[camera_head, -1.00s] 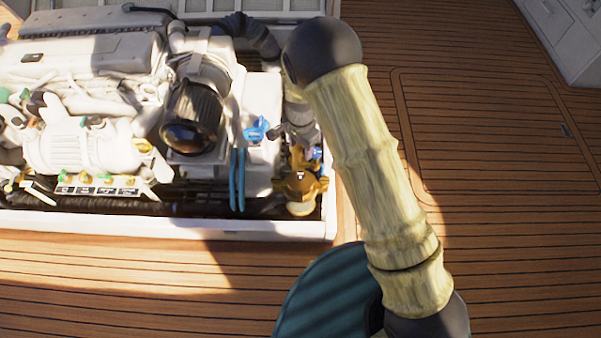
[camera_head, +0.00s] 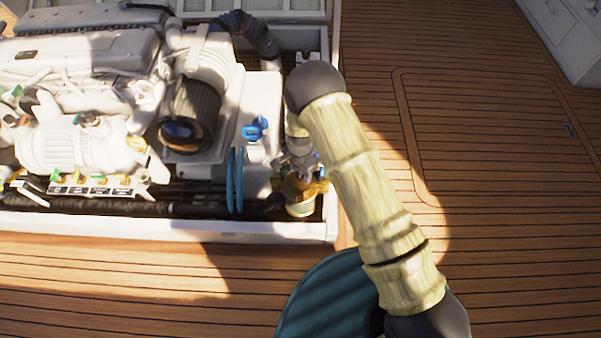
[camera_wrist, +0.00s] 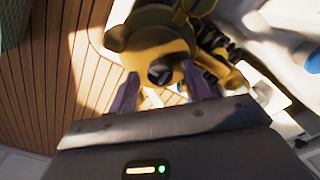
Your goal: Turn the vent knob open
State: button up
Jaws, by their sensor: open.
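A brass fitting (camera_head: 301,204) stands at the right end of the engine bay in the head view. In the wrist view the brass body (camera_wrist: 150,25) fills the top middle, with a dark round knob (camera_wrist: 160,70) facing the camera. I cannot tell for sure that this is the vent knob. My gripper (camera_wrist: 163,88) is open, its two purple fingertips on either side of the dark knob's lower part. I cannot tell whether they touch it. In the head view my gripper is small, close above the brass fitting, and partly hidden by my arm.
A blue knob (camera_head: 254,129) sits on a white box left of the brass fitting, with blue hoses (camera_head: 235,180) below. The white engine (camera_head: 75,145) fills the bay to the left. A white rim (camera_head: 170,228) edges the bay. The wooden deck (camera_head: 490,150) is clear at right.

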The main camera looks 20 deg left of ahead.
jog(key=shift+f, duration=0.1)
jog(key=c, duration=1)
jog(key=shift+n+p, duration=0.3)
jog(key=shift+n, duration=0.2)
jog(key=n+p, duration=0.1)
jog(key=n, duration=0.2)
jog(key=shift+p, duration=0.3)
jog(key=n+p, duration=0.1)
jog(key=n, duration=0.3)
jog(key=shift+n, duration=0.4)
jog(key=n+p, duration=0.1)
jog(key=n, duration=0.3)
jog(key=shift+n, duration=0.3)
jog(key=n, duration=0.4)
jog(key=shift+n+p, duration=0.3)
jog(key=shift+p, duration=0.1)
